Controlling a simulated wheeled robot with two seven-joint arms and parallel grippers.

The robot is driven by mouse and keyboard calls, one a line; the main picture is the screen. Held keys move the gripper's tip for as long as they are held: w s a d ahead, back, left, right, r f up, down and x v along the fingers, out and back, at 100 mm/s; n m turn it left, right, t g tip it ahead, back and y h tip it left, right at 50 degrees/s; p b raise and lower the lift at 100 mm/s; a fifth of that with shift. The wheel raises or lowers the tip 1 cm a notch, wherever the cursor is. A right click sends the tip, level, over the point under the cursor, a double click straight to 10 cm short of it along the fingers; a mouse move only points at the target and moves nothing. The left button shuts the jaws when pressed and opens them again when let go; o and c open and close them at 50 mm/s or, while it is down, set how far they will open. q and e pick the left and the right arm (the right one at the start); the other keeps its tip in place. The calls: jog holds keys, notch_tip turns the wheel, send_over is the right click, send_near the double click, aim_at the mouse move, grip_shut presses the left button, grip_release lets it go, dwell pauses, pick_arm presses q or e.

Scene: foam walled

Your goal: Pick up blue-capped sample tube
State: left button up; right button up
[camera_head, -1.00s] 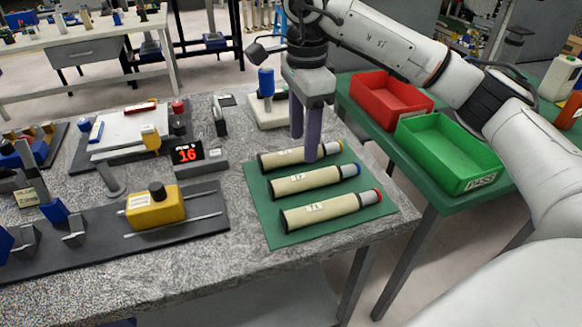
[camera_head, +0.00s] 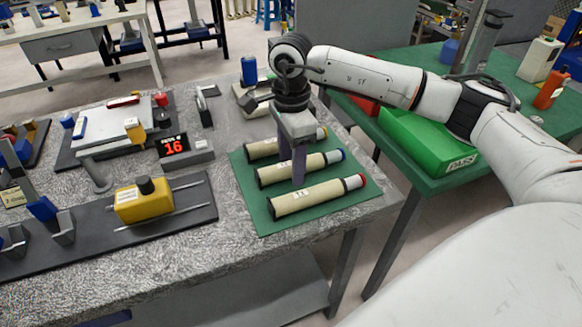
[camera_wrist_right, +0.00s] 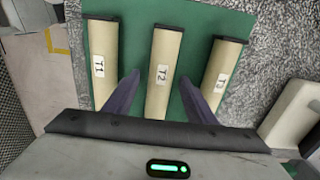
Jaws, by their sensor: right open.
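The blue-capped sample tube (camera_head: 273,175) is the middle of three cream tubes lying on a green mat (camera_head: 243,188). In the right wrist view it is the tube labelled T2 (camera_wrist_right: 164,52); its cap end is hidden there. My right gripper (camera_head: 291,172) points down over this tube, open and empty. In the right wrist view its two fingers (camera_wrist_right: 160,82) stand on either side of T2, with gaps to it. Whether the fingertips reach the mat cannot be told. My left gripper is not in view.
A yellow-capped tube (camera_head: 262,149) lies behind and a red-capped tube (camera_head: 310,199) in front, both close to the fingers. A green bin (camera_head: 425,140) and a partly hidden red bin (camera_head: 364,104) stand on the table to the right. A digital display (camera_head: 174,145) stands left of the mat.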

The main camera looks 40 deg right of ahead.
jog(key=shift+r, duration=0.1)
grip_shut()
